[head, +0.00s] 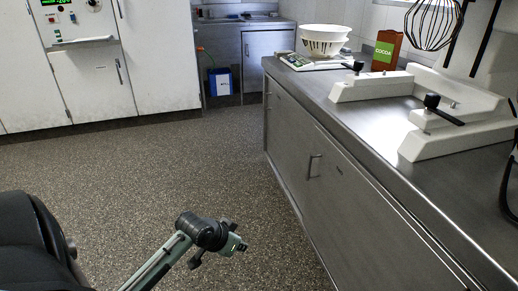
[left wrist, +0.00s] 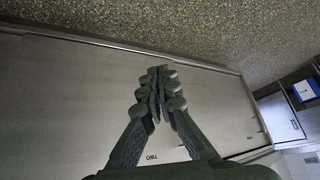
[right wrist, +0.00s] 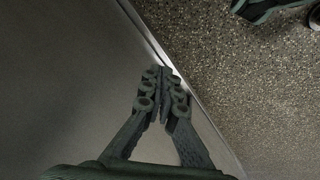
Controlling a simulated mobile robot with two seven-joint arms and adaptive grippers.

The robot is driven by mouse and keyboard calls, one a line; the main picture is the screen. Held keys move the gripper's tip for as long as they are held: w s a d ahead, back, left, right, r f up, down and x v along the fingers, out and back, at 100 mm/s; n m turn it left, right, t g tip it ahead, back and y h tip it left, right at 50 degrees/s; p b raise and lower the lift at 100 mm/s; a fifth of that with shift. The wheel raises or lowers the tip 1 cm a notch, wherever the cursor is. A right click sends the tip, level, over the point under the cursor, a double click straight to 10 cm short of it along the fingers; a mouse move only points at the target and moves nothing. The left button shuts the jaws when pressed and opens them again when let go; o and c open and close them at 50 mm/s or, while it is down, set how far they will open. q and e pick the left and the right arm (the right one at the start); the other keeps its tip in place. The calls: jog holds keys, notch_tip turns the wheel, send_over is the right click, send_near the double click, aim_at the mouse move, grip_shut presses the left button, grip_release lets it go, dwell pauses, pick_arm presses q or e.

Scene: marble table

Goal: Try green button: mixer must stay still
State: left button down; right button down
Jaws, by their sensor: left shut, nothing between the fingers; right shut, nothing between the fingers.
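The mixer (head: 455,122) is white and stands on the steel counter at the right of the head view. Its wire whisk (head: 433,24) hangs at the top edge, and much of the machine is cut off by the frame. No green button shows on the visible part. My left gripper (left wrist: 157,78) is shut and empty in the left wrist view, in front of a grey cabinet surface. In the head view, my left arm reaches in low over the floor, clear of the mixer. My right gripper (right wrist: 161,78) is shut and empty near a steel edge above the floor.
The steel counter (head: 325,103) also holds a white colander (head: 325,40) and a brown cocoa pack (head: 386,50) behind the mixer. Its cabinet front has a handle (head: 312,165). The speckled floor (head: 130,175) is open. A white appliance (head: 88,85) with a green display stands far left.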

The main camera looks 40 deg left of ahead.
pick_arm(q)
jog(key=s+d+f+g, duration=0.1)
jog(key=s+d+f, duration=0.3)
jog(key=f, duration=0.3)
jog(key=s+d+f+m+g, duration=0.1)
jog(key=s+d+f+g, duration=0.1)
jog(key=s+d+f, duration=0.3)
notch_tip(320, 180, down, 3)
jog(key=shift+s+r+m+g+y, duration=0.15)
jog(key=shift+s+m+g+y, duration=0.2)
jog(key=shift+s, duration=0.85)
jog(key=shift+d, duration=0.15)
